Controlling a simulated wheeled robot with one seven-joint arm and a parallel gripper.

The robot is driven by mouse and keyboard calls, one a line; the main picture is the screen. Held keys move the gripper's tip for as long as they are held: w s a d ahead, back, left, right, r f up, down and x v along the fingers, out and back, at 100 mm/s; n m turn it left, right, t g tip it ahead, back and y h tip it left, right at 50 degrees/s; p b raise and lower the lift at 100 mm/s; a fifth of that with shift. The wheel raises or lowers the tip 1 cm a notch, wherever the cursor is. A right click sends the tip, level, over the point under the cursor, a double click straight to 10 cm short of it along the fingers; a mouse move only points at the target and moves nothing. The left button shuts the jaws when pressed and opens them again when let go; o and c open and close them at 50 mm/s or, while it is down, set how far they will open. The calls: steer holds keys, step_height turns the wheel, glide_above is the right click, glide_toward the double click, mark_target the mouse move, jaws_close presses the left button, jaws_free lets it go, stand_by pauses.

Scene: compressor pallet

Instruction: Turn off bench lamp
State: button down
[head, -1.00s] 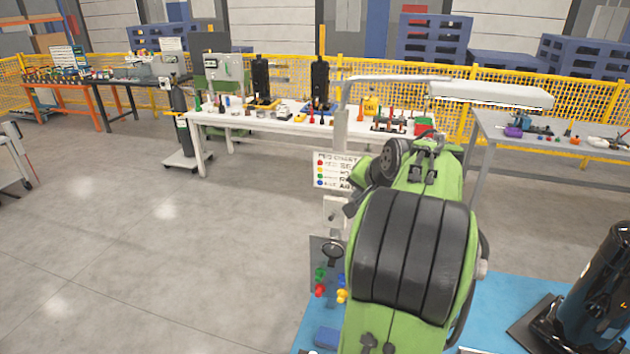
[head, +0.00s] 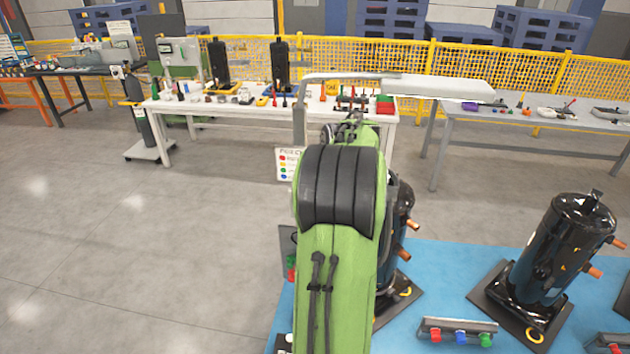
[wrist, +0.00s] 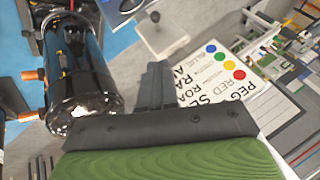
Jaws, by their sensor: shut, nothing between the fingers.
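The bench lamp (head: 447,88) has a long pale head on a thin arm and post, standing in front of the white table in the head view. I cannot tell whether it is lit. A sign with coloured dots (head: 287,164) is low on the post; it also shows in the wrist view (wrist: 213,75). In the wrist view a pale grey plate with a small round knob (wrist: 160,28) lies beyond my fingers; I cannot tell if it belongs to the lamp. My gripper (wrist: 155,80) is shut and empty, apart from the sign. My arm hides it in the head view.
A black compressor (wrist: 78,75) stands close left of my gripper in the wrist view. Another compressor (head: 560,255) and a peg rack (head: 457,331) are on the blue pallet (head: 440,270). The white table (head: 225,112) is behind; open floor lies left.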

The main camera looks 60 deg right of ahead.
steer(key=w+f, duration=0.3)
steer(key=f, duration=0.4)
steer(key=shift+w+a, duration=0.15)
steer(key=shift+a, duration=0.1)
steer(key=shift+f+b, duration=0.15)
steer(key=shift+b, duration=0.15)
